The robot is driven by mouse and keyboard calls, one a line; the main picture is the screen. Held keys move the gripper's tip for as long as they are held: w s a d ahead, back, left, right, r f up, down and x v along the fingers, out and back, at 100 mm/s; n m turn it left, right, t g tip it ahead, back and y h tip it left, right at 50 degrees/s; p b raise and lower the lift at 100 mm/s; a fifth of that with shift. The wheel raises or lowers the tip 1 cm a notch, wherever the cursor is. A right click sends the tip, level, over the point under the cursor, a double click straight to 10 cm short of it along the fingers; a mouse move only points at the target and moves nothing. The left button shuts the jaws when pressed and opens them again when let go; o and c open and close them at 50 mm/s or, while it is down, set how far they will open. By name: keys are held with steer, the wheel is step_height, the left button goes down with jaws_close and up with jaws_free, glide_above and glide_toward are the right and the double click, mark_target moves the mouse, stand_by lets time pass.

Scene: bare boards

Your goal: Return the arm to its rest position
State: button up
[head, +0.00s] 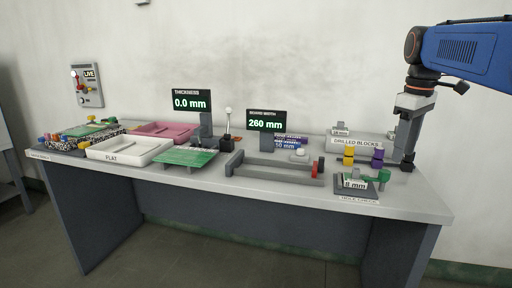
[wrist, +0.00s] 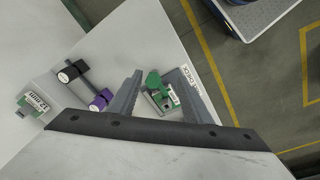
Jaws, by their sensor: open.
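My blue arm reaches in from the upper right in the head view, with my gripper (head: 407,164) pointing down at the right end of the bench, beside the drilled-blocks area. In the wrist view my gripper (wrist: 158,74) is open, its two grey fingers apart. A green piece (wrist: 154,81) on the hole check stand shows between and beyond the fingers. I cannot tell how high the fingertips are above the bench. Nothing shows held in the jaws.
The grey bench (head: 240,194) carries purple (head: 377,157) and yellow (head: 349,154) pieces near my gripper. The hole check stand (head: 356,187) is at the front right. A board-width fixture (head: 270,172), green board (head: 187,156) and white tray (head: 128,149) lie farther left.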

steer(key=s+a+f+m+t, duration=0.2)
steer(key=s+a+f, duration=0.3)
steer(key=s+f, duration=0.7)
steer(key=s+a+f+m+t, duration=0.1)
steer(key=s+a+f+m, duration=0.3)
steer(key=s+f, duration=0.8)
steer(key=shift+a+f+m+t, duration=0.4)
steer(key=shift+a+f, duration=0.15)
steer(key=shift+a, duration=0.2)
